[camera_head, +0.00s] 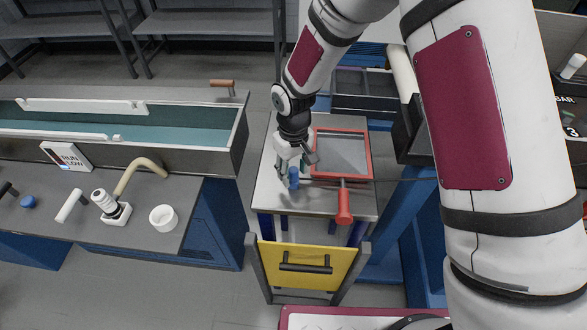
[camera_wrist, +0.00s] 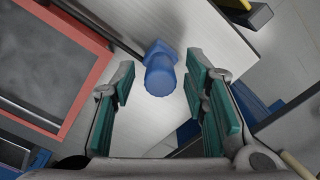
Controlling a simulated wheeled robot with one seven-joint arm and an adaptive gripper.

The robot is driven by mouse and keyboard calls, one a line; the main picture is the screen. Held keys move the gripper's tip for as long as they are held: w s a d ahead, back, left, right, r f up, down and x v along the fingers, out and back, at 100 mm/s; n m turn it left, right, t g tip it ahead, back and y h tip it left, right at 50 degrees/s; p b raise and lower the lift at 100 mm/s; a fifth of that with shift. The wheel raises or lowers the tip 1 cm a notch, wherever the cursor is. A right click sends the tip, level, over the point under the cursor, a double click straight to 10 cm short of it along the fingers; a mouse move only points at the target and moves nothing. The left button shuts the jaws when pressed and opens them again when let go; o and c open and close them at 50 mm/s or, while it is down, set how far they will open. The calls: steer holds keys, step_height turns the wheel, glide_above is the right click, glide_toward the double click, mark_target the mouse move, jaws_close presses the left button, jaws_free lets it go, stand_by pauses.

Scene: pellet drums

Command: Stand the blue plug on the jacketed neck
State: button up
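The blue plug (camera_head: 293,178) is on the light-topped small table (camera_head: 336,201), right by my gripper (camera_head: 291,163). In the wrist view the blue plug (camera_wrist: 160,74) shows a round end towards me and a wider blocky part behind. It lies between the lines of the two green-padded fingers of my gripper (camera_wrist: 161,88). The fingers are open, with a gap on each side of the plug. I cannot tell how far the plug is beyond the fingertips. A white ribbed neck (camera_head: 106,203) on a square base stands on the left bench; it may be the jacketed neck.
A red-framed tray (camera_head: 370,157) and a red-handled tool (camera_head: 344,205) lie beside the plug. The left bench (camera_head: 178,190) holds a white cup (camera_head: 163,217), a curved tan tube (camera_head: 137,172), a white cylinder (camera_head: 70,206) and a blue piece (camera_head: 28,202). A yellow panel (camera_head: 300,262) stands in front of the table.

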mark_target(293, 170)
steer(key=shift+r, duration=0.1)
step_height(293, 170, up, 12)
steer(key=b, duration=0.1)
stand_by(0.5)
